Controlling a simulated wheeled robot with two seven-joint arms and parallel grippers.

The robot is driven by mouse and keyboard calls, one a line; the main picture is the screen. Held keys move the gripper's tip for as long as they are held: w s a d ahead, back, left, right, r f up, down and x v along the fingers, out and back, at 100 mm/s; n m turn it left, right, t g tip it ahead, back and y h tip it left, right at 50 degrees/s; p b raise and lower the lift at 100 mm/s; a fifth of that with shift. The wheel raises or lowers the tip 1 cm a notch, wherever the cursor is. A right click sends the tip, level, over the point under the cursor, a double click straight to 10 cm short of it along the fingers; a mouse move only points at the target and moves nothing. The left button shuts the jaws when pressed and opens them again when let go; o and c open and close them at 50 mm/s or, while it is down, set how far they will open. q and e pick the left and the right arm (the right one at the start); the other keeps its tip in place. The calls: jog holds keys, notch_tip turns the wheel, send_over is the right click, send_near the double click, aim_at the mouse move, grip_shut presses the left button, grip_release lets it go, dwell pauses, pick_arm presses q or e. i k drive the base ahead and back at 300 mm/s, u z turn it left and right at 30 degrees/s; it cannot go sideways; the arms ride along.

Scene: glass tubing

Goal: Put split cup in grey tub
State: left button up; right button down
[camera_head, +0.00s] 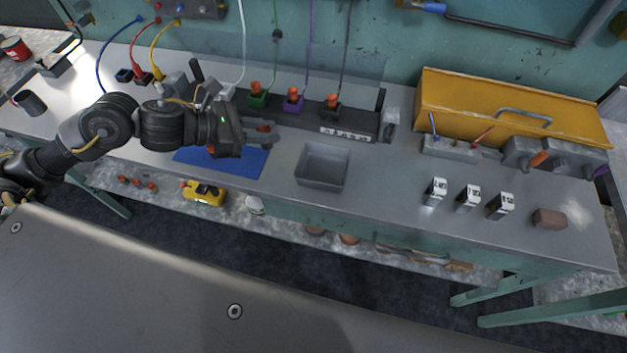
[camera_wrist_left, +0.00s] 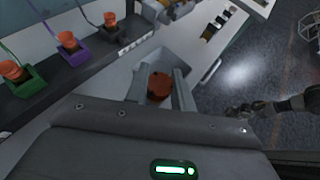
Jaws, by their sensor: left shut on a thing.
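My left gripper (camera_head: 268,133) is shut on an orange-red cup (camera_wrist_left: 158,88), held between the two fingers in the left wrist view. A split in it is too small to make out. In the head view the gripper hides most of the cup. The gripper is above the bench, over the area of the blue mat and left of the grey tub. The grey tub (camera_head: 322,181) is an open rectangular box on the bench. It also shows in the left wrist view (camera_wrist_left: 179,61), behind the held cup. A dark arm at the right of the left wrist view seems to be my right one; its jaws are unclear.
Orange cups stand in green (camera_head: 258,100), purple (camera_head: 293,104) and black (camera_head: 332,112) holders behind the tub. A blue mat (camera_head: 240,163) lies left of it. Several small labelled blocks (camera_head: 468,198) and a yellow case (camera_head: 500,112) are to the right.

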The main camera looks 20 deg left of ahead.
aim_at(323, 171)
jog(key=k, duration=0.75)
jog(key=z, duration=1.15)
jog(key=i, duration=1.55)
jog(key=u, duration=1.8)
